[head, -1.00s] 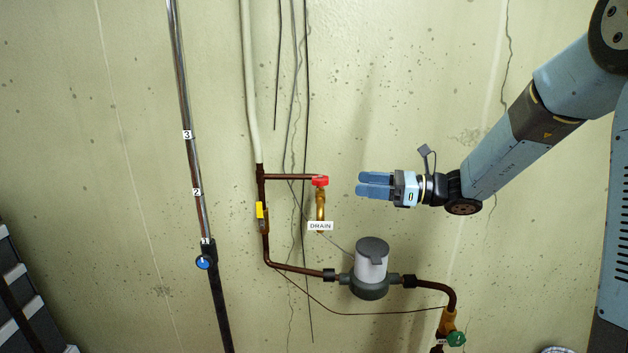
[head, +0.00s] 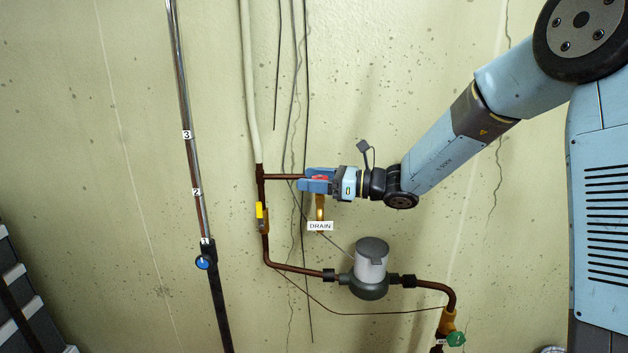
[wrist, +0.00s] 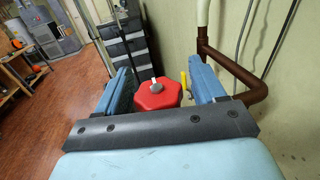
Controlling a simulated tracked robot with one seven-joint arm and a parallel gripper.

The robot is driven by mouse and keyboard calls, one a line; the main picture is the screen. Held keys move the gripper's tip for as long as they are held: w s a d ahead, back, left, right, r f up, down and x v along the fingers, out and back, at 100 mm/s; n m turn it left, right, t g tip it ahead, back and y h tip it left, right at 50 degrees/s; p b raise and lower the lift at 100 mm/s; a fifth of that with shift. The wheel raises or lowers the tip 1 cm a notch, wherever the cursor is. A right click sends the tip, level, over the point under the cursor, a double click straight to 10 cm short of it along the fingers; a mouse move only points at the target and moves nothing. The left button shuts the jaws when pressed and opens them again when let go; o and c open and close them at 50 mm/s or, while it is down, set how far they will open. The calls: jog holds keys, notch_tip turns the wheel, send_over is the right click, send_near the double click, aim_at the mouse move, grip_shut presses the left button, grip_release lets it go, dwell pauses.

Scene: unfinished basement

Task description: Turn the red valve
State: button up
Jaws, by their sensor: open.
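The red valve handle (head: 319,178) tops the brass drain tap (head: 320,208) on a short copper branch pipe. My gripper (head: 306,180) comes from the right, its blue fingers at the height of the handle, partly covering it. In the wrist view the red valve handle (wrist: 157,94) lies between the two spread fingers, with a visible gap at each side. The gripper (wrist: 164,90) is open. Contact between fingers and handle does not show. A white DRAIN label (head: 320,226) hangs below.
A copper riser (head: 262,190) with a yellow lever (head: 259,210) stands left of the tap. A grey meter (head: 371,262) and a green-handled valve (head: 456,339) sit lower right. Black shelving (wrist: 123,40) and a machine (wrist: 48,30) show in the wrist view.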

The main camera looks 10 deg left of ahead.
jog(key=shift+c, duration=0.4)
jog(key=c, duration=1)
